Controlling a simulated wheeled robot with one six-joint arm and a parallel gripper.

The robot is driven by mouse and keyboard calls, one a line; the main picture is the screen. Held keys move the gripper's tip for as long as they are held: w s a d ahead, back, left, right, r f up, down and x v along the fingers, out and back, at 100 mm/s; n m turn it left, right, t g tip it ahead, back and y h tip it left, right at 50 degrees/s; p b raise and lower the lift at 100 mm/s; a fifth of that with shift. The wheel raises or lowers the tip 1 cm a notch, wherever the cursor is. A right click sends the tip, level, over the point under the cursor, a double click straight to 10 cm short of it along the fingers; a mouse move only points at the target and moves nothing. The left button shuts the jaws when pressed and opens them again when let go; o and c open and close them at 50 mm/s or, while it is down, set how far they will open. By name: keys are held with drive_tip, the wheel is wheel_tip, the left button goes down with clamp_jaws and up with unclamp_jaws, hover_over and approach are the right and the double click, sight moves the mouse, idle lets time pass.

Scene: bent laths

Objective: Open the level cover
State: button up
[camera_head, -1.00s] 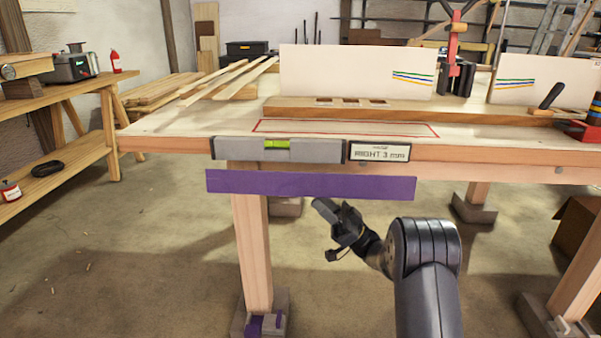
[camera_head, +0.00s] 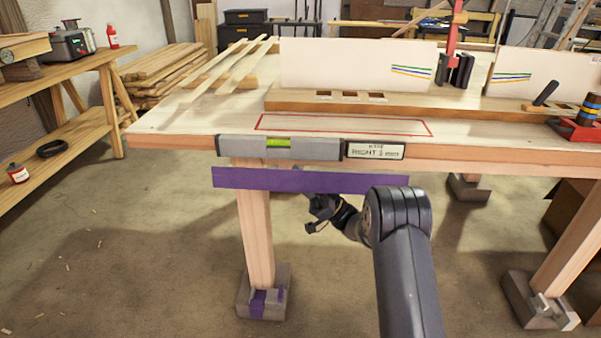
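A grey level (camera_head: 237,147) with a green vial (camera_head: 278,142) is along the front edge of the workbench. A long purple strip (camera_head: 270,180) hangs just below it, roughly level; I cannot tell whether this is the level's cover. My gripper (camera_head: 316,203) is low, under the strip's lower edge right of its middle. Its upper end seems cut off by the strip, and I cannot tell whether it touches it. The fingers are small and dark, so their opening is unclear.
A sign (camera_head: 375,151) reading "RIGHT" is beside the level. A red outline (camera_head: 340,134) is on the workbench top (camera_head: 190,125), before a slotted wooden bar (camera_head: 290,100). A table leg (camera_head: 256,230) stands behind the strip. The floor to the left is open.

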drive_tip(key=shift+c, duration=0.3)
clamp_jaws()
